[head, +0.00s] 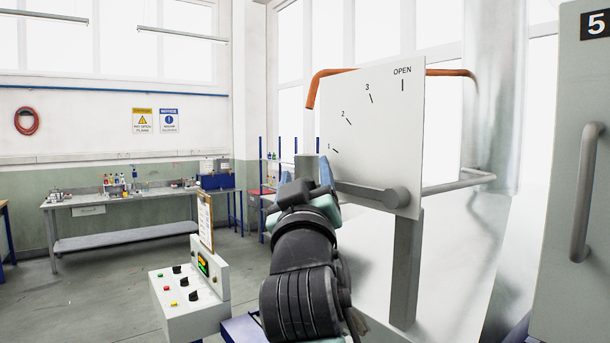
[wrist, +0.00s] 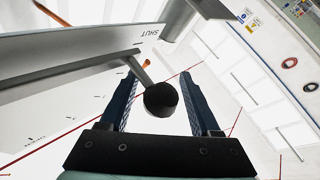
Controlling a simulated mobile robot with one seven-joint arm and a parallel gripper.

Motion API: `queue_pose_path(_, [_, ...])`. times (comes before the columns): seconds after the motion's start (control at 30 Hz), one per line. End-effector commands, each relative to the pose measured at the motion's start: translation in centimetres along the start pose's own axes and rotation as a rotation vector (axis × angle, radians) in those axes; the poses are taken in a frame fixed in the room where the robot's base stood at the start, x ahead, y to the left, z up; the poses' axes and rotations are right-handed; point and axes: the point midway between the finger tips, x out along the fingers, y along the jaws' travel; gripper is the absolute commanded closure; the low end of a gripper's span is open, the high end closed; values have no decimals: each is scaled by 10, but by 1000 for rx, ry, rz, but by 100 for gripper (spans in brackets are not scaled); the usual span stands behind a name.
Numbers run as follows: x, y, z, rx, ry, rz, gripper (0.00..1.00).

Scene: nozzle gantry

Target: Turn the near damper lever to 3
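The near damper's white dial plate (head: 377,130) faces left in the head view, with marks 1, 2, 3 and OPEN. Its grey lever (head: 365,192) runs left from a round hub (head: 397,197), below the 1 mark. In the wrist view the lever (wrist: 70,75) ends near the SHUT label, and a short rod carries a black ball knob (wrist: 161,99). My gripper (wrist: 163,85) is open, with one blue finger on each side of the knob and gaps visible. In the head view my gripper (head: 299,184) is at the lever's left end; the knob is hidden there.
A control box (head: 190,300) with knobs and buttons stands at lower left. A grey post (head: 405,265) stands below the hub. A grey cabinet (head: 568,230) with a handle is at right. A workbench (head: 130,205) stands far left, with open floor before it.

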Motion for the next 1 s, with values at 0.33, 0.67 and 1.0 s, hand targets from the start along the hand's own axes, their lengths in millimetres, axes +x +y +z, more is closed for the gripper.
queue_pose_path(0.33, [0,0,0,0,-1,0,100])
queue_pose_path(0.67, [0,0,0,0,-1,0,100])
queue_pose_path(1.0, [0,0,0,0,-1,0,100])
